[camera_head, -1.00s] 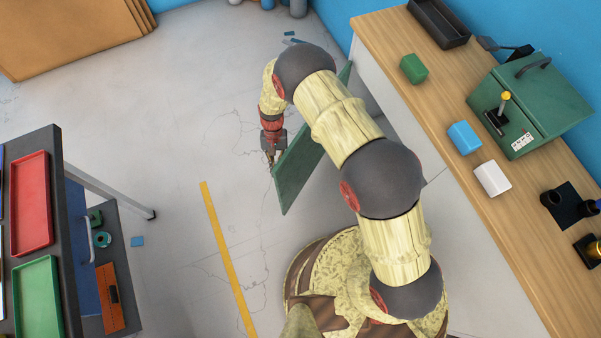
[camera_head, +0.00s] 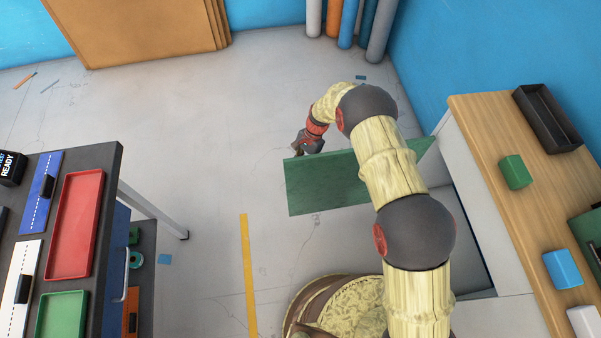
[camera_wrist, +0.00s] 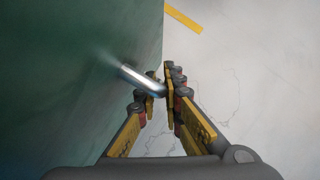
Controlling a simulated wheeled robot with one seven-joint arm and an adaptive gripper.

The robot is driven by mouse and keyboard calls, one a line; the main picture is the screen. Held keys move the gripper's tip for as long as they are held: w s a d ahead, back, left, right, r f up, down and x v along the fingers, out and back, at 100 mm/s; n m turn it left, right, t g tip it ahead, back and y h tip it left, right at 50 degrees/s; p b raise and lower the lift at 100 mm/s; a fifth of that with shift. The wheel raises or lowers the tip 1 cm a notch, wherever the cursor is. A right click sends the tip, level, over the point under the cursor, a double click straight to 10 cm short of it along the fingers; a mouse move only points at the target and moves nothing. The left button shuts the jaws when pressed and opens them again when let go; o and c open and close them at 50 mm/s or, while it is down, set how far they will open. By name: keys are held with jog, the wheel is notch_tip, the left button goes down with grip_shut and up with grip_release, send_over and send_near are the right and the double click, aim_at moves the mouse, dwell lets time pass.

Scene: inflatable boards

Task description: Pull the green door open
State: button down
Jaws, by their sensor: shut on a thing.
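The green door (camera_head: 325,184) stands swung out from the white cabinet under the wooden counter, roughly square to the cabinet front. In the wrist view the door (camera_wrist: 70,70) fills the left side, with a metal bar handle (camera_wrist: 142,80) standing out from it. My gripper (camera_head: 304,146) is at the door's outer edge, on its far side. In the wrist view my gripper (camera_wrist: 160,95) has its fingers closed around the free end of the handle. My arm hides part of the door near its hinge side.
The cabinet opening (camera_head: 470,235) shows behind my arm. The wooden counter (camera_head: 490,140) runs along the right, holding a green block (camera_head: 515,172) and a black tray (camera_head: 548,118). A dark workbench (camera_head: 110,190) stands at left. The floor between is clear, with a yellow stripe (camera_head: 248,275).

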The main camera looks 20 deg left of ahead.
jog(key=shift+w+f, duration=0.1)
dwell(0.3)
jog(key=c, duration=2.2)
grip_release()
jog(key=v, duration=1.2)
